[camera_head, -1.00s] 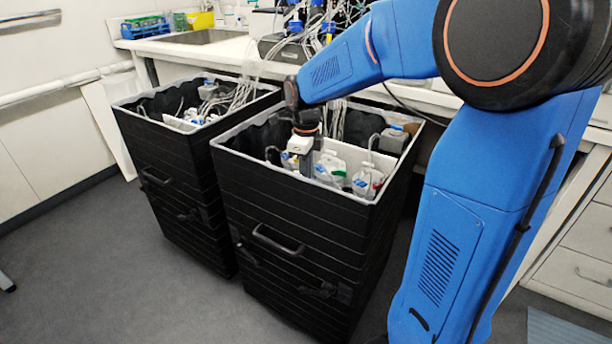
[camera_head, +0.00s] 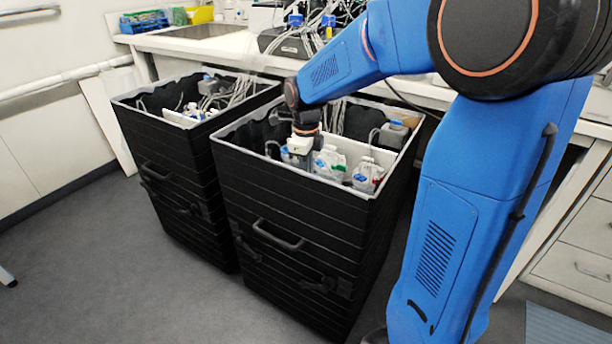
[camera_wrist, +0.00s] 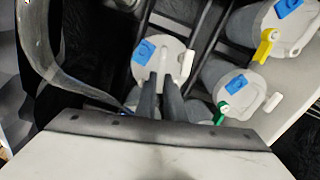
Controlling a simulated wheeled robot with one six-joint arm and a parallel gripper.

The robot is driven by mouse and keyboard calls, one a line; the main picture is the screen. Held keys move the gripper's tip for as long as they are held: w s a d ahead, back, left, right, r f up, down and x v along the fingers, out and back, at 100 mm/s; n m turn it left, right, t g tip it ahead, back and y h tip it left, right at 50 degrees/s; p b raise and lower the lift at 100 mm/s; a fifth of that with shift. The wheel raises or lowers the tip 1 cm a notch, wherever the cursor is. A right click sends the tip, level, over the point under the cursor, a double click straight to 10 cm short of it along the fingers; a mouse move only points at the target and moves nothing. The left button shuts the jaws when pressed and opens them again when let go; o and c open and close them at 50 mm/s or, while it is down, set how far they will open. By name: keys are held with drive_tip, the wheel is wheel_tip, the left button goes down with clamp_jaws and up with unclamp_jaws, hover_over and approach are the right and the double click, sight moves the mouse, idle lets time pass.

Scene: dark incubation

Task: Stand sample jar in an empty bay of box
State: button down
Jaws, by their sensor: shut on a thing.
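The sample jar (camera_wrist: 173,59) is pale, with a blue patch and a white tab on its lid. My gripper (camera_wrist: 156,78) is shut on it at the lid, seen from above in the wrist view. In the head view my gripper (camera_head: 301,150) reaches down inside the right black box (camera_head: 290,208), near its front left wall. Part of the jar (camera_head: 289,157) shows beside the gripper there. The jar's lower part is hidden, so I cannot tell whether it touches the bay floor. Dark divider bars (camera_wrist: 208,28) run beside the jar.
Other jars stand close by, one with a yellow tab (camera_wrist: 282,25) and one with a green tab (camera_wrist: 240,90). A clear tube (camera_wrist: 42,50) loops at the left. A second black box (camera_head: 165,170) stands left, and a bench (camera_head: 225,50) runs behind.

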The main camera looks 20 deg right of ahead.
drive_tip(key=shift+s+f, duration=0.1)
drive_tip(key=shift+f, duration=0.3)
drive_tip(key=c, duration=1.8)
unclamp_jaws()
drive_tip(key=shift+o, duration=0.2)
drive_tip(key=shift+r, duration=4.6)
